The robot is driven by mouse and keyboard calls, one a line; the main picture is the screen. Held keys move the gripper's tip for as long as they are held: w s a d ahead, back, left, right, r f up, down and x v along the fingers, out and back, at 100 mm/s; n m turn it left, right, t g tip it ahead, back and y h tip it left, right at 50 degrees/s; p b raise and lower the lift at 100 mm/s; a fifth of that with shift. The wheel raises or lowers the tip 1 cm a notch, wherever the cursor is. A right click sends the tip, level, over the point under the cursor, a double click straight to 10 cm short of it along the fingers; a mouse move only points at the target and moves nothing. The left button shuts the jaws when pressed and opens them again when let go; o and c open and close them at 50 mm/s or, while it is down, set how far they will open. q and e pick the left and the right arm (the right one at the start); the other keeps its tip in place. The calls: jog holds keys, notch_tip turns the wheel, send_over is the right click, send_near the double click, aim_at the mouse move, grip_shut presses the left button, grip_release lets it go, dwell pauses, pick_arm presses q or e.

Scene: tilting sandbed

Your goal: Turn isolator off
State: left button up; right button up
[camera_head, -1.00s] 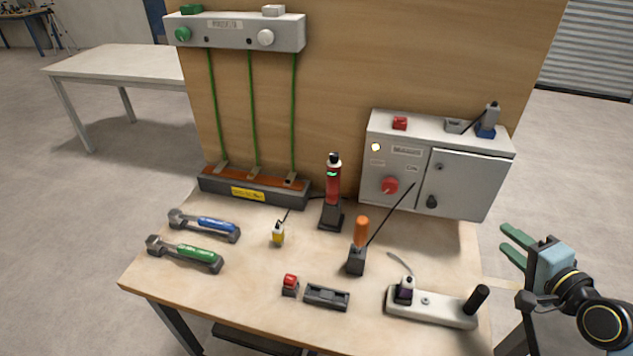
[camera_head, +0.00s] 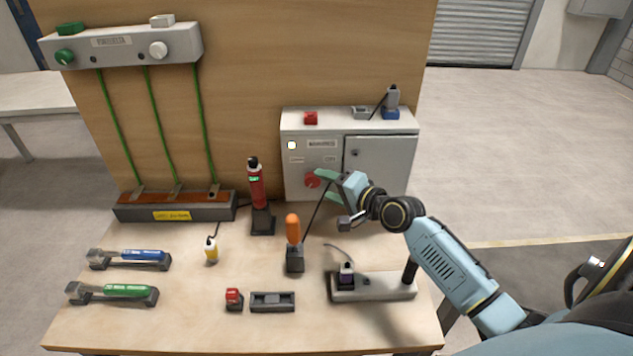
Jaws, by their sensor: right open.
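The isolator is a light grey box (camera_head: 376,153) standing at the back right of the bench against the wooden board. Its red rotary knob (camera_head: 311,180) is on the left part of its front, below a small lit white lamp (camera_head: 292,145). My right gripper (camera_head: 326,186) is open, with its green fingers pointing left at the knob. The fingertips are at or just beside the knob's right side; I cannot tell whether they touch it. The knob's right edge is partly covered by a finger. My left gripper is not in view.
A red device (camera_head: 256,190) stands beside the box. A grey holder (camera_head: 373,287) lies below my arm. Small items (camera_head: 391,104) sit on the box top.

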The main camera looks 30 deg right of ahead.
aim_at(316, 182)
jog(key=shift+x, duration=2.25)
jog(key=c, duration=1)
